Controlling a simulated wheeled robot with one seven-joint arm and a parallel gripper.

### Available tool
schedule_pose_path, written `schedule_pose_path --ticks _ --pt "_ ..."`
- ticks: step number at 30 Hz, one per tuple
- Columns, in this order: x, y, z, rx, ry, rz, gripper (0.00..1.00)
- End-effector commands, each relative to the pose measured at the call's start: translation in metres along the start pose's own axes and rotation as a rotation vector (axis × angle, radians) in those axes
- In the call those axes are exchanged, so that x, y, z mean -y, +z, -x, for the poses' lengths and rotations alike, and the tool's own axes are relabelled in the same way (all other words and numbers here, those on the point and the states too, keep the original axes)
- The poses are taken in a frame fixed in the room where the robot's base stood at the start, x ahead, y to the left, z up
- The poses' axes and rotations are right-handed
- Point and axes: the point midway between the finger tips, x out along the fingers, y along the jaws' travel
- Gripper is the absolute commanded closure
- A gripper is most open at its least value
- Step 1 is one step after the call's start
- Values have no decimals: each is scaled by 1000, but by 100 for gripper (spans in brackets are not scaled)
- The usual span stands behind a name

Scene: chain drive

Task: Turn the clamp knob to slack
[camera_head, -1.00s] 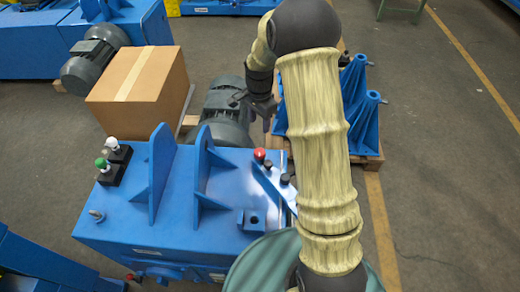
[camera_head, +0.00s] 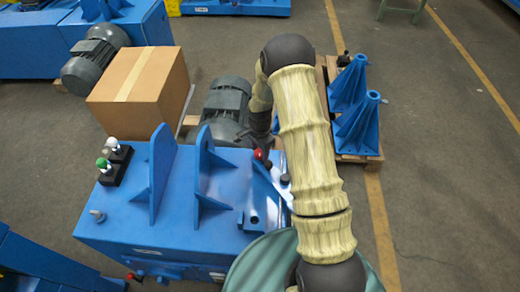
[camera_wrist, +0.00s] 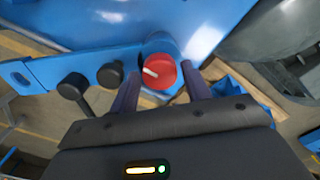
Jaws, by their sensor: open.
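The clamp knob (camera_wrist: 159,72) is round and red with a white pointer mark, and sits on a blue bracket in the wrist view. The pointer is aimed to the left in that view. In the head view the red knob (camera_head: 258,154) shows small at the right side of the blue machine, close to my gripper (camera_head: 264,146). In the wrist view my gripper (camera_wrist: 160,92) is open, with one dark finger on each side of the knob's near edge. I cannot tell whether the fingers touch it. Nothing is held.
Two black knobs (camera_wrist: 110,75) (camera_wrist: 73,86) stand on the bracket left of the red knob. Blue upright plates (camera_head: 205,170) rise from the machine top (camera_head: 180,225). A grey motor (camera_head: 226,105) and a cardboard box (camera_head: 140,88) are behind. Blue stands (camera_head: 358,122) sit on a pallet at right.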

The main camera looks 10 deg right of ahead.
Motion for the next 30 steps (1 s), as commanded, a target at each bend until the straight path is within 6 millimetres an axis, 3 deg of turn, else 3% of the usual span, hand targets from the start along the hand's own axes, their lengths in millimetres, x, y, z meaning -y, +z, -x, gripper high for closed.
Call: schedule_pose_path --ticks 7,12,30 --pt "0 0 -1 0 0 0 52" --pt "0 0 -1 0 0 0 84" --pt "0 0 0 0 0 130 84"
